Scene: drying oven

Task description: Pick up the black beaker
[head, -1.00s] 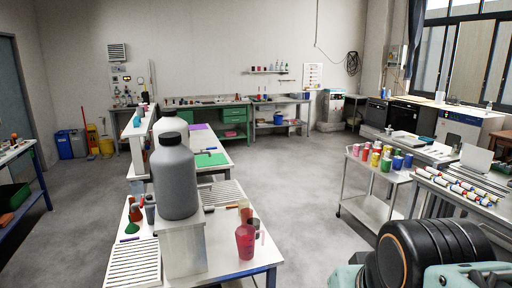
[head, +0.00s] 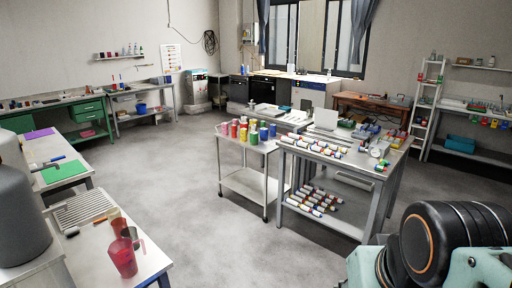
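A dark grey, nearly black beaker (head: 131,234) stands on the near left workbench, partly hidden behind a translucent red beaker (head: 122,258). It is small in the view, and I cannot be sure that it is the black beaker. An orange-brown cup (head: 117,222) stands just behind it. My gripper is not in view; only a part of my arm shows at the lower right, well apart from these beakers.
A large grey bottle (head: 22,220) stands at the left edge. A steel cart (head: 243,182) carries several coloured cups. A metal table (head: 345,163) holds several tubes. Open grey floor (head: 215,235) lies between the left workbench and the cart.

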